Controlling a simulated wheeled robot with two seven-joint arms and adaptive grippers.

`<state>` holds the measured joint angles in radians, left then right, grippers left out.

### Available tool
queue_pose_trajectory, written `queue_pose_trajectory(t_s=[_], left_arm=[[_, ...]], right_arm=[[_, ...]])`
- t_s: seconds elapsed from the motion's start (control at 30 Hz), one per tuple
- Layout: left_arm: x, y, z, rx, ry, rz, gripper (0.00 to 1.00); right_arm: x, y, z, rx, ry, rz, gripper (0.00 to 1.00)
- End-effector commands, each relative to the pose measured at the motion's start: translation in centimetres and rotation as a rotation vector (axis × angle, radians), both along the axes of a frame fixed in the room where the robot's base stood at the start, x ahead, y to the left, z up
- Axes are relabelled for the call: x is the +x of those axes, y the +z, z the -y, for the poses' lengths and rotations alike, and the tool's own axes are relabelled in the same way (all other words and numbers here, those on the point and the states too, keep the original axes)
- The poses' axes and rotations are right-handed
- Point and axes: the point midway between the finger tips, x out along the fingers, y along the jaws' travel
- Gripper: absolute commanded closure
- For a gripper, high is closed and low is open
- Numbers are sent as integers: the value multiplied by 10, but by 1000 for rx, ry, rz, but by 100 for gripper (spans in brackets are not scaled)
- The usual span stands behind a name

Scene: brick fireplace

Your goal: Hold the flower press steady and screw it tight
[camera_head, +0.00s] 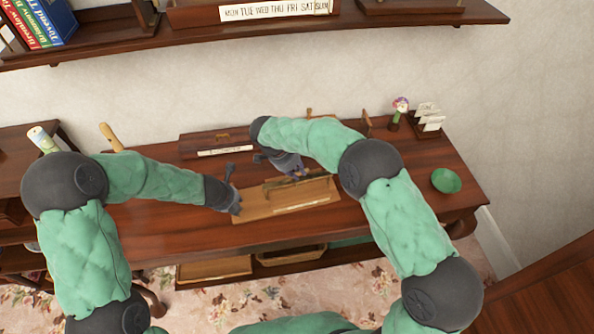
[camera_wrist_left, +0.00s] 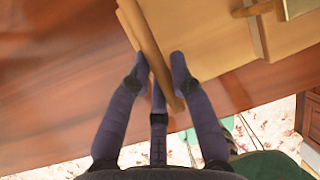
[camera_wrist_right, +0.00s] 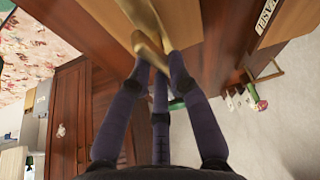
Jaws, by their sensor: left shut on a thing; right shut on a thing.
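The flower press (camera_head: 258,206) is a light wooden piece lying on the dark red-brown table, with a raised bar along its right part. My left gripper (camera_head: 236,207) is at its left end. In the left wrist view my left fingers (camera_wrist_left: 160,72) are shut on the wooden edge strip of the press (camera_wrist_left: 205,35). My right gripper (camera_head: 293,172) is over the back of the press, partly hidden by its own wrist. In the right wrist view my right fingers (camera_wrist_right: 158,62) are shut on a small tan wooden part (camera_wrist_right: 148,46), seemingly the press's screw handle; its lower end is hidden.
A dark box with a white label (camera_head: 222,151) lies behind the press. A green bowl (camera_head: 446,180), a flower figure (camera_head: 399,106) and a card holder (camera_head: 428,121) stand at the right. A wall shelf (camera_head: 330,22) hangs above. The table's front strip is clear.

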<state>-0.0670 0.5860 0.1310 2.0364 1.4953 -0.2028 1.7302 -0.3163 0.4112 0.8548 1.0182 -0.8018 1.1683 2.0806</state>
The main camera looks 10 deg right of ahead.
Motion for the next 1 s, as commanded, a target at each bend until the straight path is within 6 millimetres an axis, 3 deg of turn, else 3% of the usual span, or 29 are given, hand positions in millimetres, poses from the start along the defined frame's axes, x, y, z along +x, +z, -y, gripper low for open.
queue_pose_trajectory(t_s=[0.13, 0.17, 0.2, 0.23, 0.67, 1.0], left_arm=[[-2, -2, 1, 0, -3, -5, 100], [-2, -2, 1, 0, -3, -5, 100], [-2, -2, 1, 0, -3, -5, 100], [-2, -2, 1, 0, -3, -5, 100], [-2, -2, 0, 0, -3, -4, 100], [-2, -2, 0, 0, -3, -4, 100]], right_arm=[[1, 0, -1, 2, 2, 4, 100], [1, 0, -1, 2, 2, 4, 72], [1, 0, -1, 2, 3, 4, 61], [1, 0, -1, 2, 3, 4, 56], [0, 6, -3, 1, 3, 3, 56], [-5, 62, -26, 1, 5, 6, 56]])
